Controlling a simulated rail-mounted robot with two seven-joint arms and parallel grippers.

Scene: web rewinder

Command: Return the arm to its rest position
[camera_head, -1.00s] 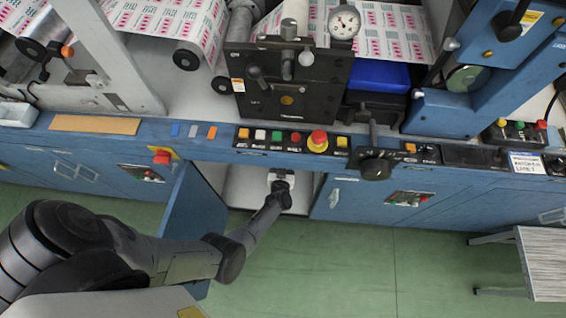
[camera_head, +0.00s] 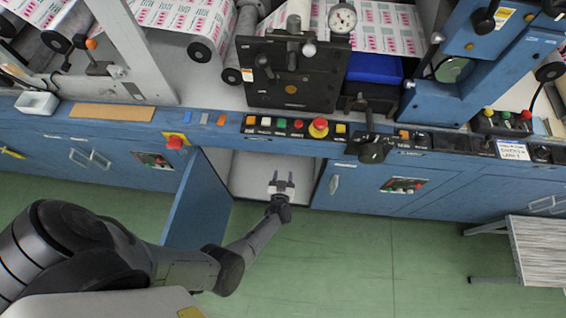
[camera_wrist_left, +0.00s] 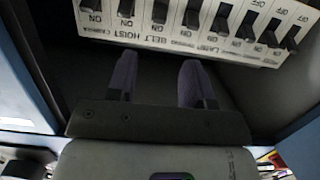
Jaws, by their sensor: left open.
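My left gripper (camera_head: 281,185) is in front of an open cabinet bay under the control panel of the rewinder. Its two fingers point into the bay, apart and with nothing between them. In the left wrist view, my left gripper (camera_wrist_left: 160,75) shows both fingers spread, just short of a white panel with a row of dark switches (camera_wrist_left: 190,18). The switch labels read ON and OFF. My left arm reaches in from the lower left in the head view. My right gripper is not in view.
The bay floor (camera_head: 250,178) is pale and bare. A control strip with a red emergency button (camera_head: 318,127) runs above. A slatted bench (camera_head: 538,250) stands at the right. Green floor is clear.

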